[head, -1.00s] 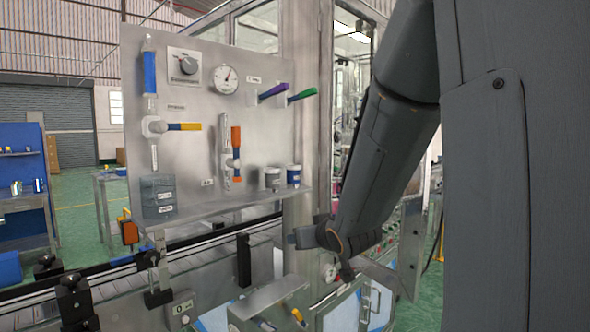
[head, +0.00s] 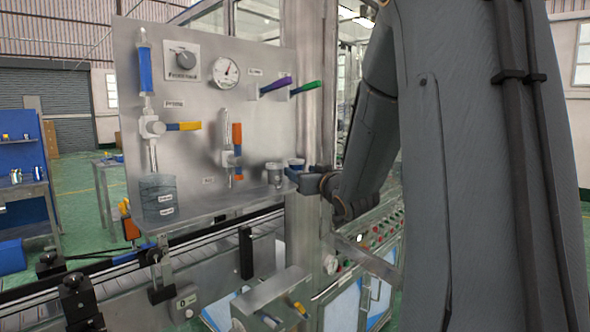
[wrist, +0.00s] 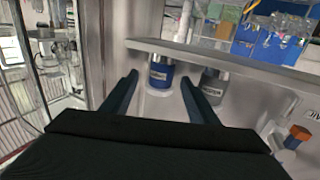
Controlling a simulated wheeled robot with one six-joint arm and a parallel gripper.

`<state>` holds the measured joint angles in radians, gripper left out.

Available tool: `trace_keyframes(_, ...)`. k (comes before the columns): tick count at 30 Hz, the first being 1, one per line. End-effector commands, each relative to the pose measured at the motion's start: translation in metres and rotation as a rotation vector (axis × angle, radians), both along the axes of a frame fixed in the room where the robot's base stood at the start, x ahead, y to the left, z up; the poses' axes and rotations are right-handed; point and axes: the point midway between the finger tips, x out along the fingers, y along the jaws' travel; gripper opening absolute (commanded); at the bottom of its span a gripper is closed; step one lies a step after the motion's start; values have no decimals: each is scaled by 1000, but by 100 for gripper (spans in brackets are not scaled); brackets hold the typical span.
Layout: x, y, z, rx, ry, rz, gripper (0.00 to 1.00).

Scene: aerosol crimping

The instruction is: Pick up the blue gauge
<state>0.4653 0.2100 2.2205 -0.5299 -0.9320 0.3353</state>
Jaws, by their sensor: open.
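The blue gauge (wrist: 159,79) is a small cylinder with a dark blue band and a white label. In the wrist view it shows between the two fingers of my open gripper (wrist: 160,77), with a gap on each side. In the head view the blue gauge (head: 296,163) stands at the right end of the panel's shelf, its lower part hidden behind my gripper (head: 291,174). How far the fingertips reach around it is hard to tell. A grey gauge (wrist: 212,86) stands beside it, just outside the right finger in the wrist view.
The metal shelf (head: 225,204) runs along the panel (head: 200,110). A blue-grey container (head: 158,197) stands at its left end. Valves with coloured handles and a dial (head: 225,72) are mounted above. A steel post (head: 303,110) rises close by my gripper.

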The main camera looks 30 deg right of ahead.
Motion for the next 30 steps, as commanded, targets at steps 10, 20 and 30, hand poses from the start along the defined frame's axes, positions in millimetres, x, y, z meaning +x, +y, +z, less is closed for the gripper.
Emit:
trace_keyframes(10,16,1,-1,1,1,2,54)
trace_keyframes(20,16,2,-1,1,0,3,12)
trace_keyframes(30,16,2,6,-1,-4,4,5)
